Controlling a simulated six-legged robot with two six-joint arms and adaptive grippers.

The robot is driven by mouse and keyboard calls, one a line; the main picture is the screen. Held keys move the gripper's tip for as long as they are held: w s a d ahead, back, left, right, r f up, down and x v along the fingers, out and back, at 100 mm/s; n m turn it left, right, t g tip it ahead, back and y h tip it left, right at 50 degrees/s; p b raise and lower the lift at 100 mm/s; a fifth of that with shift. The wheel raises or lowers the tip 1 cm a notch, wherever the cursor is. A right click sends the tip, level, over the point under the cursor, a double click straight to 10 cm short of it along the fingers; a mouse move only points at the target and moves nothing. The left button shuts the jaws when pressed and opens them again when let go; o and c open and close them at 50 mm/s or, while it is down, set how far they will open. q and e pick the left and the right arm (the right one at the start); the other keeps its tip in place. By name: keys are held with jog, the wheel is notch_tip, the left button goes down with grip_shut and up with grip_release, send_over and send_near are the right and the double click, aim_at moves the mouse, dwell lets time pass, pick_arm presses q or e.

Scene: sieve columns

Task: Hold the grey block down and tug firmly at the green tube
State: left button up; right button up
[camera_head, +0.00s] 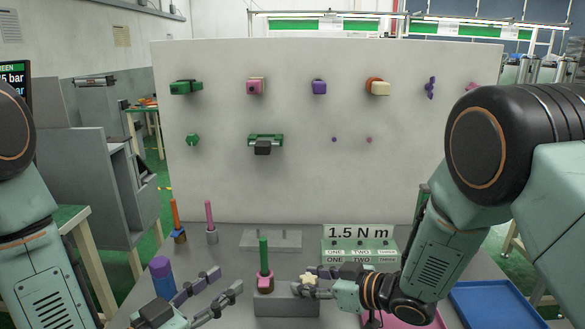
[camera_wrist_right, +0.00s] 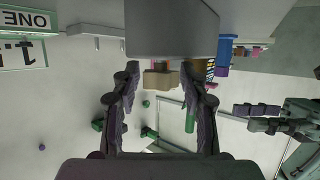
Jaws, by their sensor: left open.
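The grey block (camera_head: 287,306) lies at the front of the table. The green tube (camera_head: 263,252) stands upright in a pink fitting (camera_head: 265,282) at the block's left end; it also shows in the right wrist view (camera_wrist_right: 190,117). A cream knob (camera_head: 307,279) is on the block's right part. My right gripper (camera_head: 308,281) is open at the knob, one finger on each side; in the right wrist view a gap shows between the fingers and the knob (camera_wrist_right: 160,80). My left gripper (camera_head: 222,284) is open and empty, left of the tube and apart from it.
A blue-purple cylinder (camera_head: 161,277) stands at the left. An orange rod (camera_head: 175,215) and a pink rod (camera_head: 209,217) stand behind it. A "1.5 N m" box (camera_head: 358,248) is at the back. A blue tray (camera_head: 492,303) is at the right. A white panel (camera_head: 330,180) closes the back.

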jog(key=shift+o, duration=1.2)
